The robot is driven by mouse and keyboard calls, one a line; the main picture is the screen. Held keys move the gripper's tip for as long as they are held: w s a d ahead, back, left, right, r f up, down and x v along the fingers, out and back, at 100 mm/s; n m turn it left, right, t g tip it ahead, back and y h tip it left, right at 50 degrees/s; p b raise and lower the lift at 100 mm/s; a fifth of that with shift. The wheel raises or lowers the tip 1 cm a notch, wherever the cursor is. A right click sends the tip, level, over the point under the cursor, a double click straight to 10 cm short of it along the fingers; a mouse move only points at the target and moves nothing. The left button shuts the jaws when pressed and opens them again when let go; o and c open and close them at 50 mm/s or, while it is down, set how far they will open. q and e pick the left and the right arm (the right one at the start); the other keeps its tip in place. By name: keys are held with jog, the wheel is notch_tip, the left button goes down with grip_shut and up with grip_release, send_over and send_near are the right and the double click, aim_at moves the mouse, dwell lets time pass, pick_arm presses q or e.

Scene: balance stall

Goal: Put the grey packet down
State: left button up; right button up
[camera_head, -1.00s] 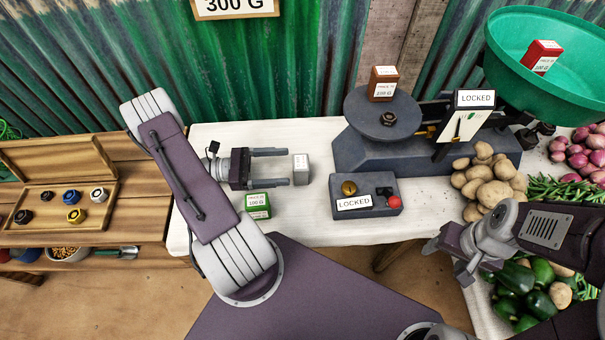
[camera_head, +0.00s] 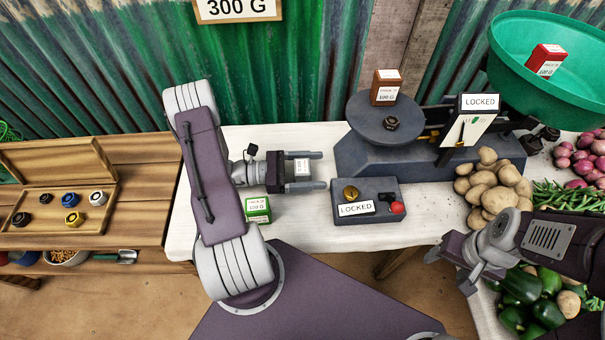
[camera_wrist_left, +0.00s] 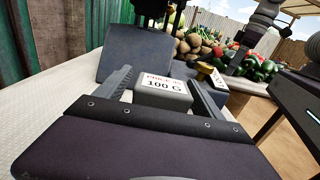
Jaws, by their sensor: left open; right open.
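The grey packet (camera_head: 302,168) stands on the white table, its label reading 100 G in the left wrist view (camera_wrist_left: 163,96). My left gripper (camera_head: 321,170) is open, its two fingers on either side of the packet, which sits well back between them. In the left wrist view the open fingers (camera_wrist_left: 160,85) flank the packet, with a gap visible at the left finger; contact at the right finger is unclear. My right gripper (camera_head: 450,262) is at the right, over the table's front edge, away from the packet.
A green packet (camera_head: 258,209) stands just in front of my left wrist. A control box (camera_head: 366,202) marked LOCKED is right of the fingers. The balance (camera_head: 400,155) stands behind it, with a brown packet (camera_head: 386,88) on its plate and a red packet (camera_head: 546,60) in the green bowl (camera_head: 520,92).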

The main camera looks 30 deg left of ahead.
pick_arm(q)
jog(key=shift+a, duration=0.1)
jog(key=shift+c, duration=0.4)
jog(key=c, duration=1.5)
jog(key=shift+r, duration=0.1)
jog(key=shift+r, duration=0.3)
jog(key=s+d+r+p, duration=0.1)
jog(key=d+r+p, duration=0.1)
jog(key=d+r, duration=0.1)
jog(key=s+d+r+p, duration=0.1)
jog(key=d+r+p, duration=0.1)
jog(key=d+r, duration=0.2)
jog(key=s+d+r+p, duration=0.1)
jog(key=d+r+p, duration=0.1)
jog(key=d+r, duration=0.1)
jog(key=shift+s+d+r, duration=0.15)
jog(key=shift+d+r, duration=0.15)
jog(key=shift+s+d+f+p, duration=0.15)
jog(key=shift+d+p, duration=0.15)
jog(key=shift+p, duration=0.15)
